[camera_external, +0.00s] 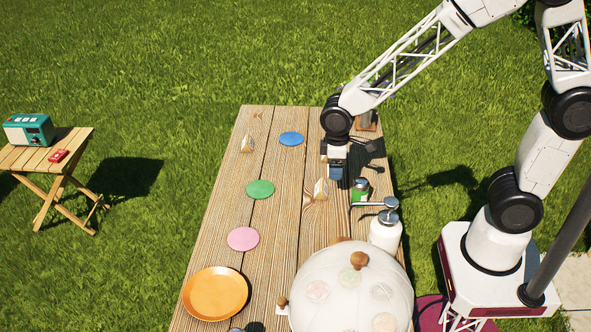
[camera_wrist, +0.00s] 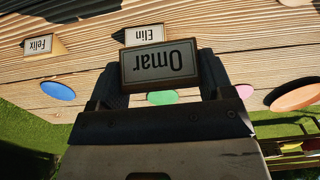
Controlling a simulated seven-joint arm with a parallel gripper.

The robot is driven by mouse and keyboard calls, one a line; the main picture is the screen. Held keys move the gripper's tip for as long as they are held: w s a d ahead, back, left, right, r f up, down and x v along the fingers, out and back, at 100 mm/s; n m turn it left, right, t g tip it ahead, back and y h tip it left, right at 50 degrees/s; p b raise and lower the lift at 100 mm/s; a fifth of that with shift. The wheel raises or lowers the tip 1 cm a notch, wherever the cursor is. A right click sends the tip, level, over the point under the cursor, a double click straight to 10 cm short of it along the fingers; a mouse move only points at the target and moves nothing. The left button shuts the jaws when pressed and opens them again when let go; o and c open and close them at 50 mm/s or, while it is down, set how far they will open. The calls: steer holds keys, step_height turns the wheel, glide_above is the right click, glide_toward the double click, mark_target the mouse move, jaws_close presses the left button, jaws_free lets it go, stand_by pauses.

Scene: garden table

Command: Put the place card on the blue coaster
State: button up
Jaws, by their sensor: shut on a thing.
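My gripper (camera_external: 336,168) is shut on a place card (camera_wrist: 158,65) that reads "Omar", upside down in the wrist view. Its fingers (camera_wrist: 160,80) grip the card at its two sides. In the external view the gripper is above the right part of the table, and I cannot make out the held card there. The flat, round blue coaster (camera_external: 291,139) lies bare near the far end, left of and beyond the gripper. It also shows at the left of the wrist view (camera_wrist: 58,91).
Other cards, "Felix" (camera_wrist: 45,45) and "Elin" (camera_wrist: 144,35), stand on the table. Green (camera_external: 260,189) and pink (camera_external: 243,239) coasters and an orange plate (camera_external: 215,293) lie nearer. A pump bottle (camera_external: 385,230), a small green container (camera_external: 360,190) and a translucent dome (camera_external: 335,285) stand at right.

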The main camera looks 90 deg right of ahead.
steer(key=w+d, duration=0.2)
steer(key=d, duration=2.3)
step_height(320, 180, down, 5)
steer(key=shift+a+r, duration=0.1)
steer(key=shift+a, duration=0.05)
steer(key=shift+f, duration=0.3)
steer(key=shift+w+d, duration=0.2)
steer(key=shift+w, duration=0.2)
glide_above(291, 138)
steer(key=shift+a+f, duration=0.1)
steer(key=shift+f, duration=0.65)
steer(key=shift+s+f, duration=0.1)
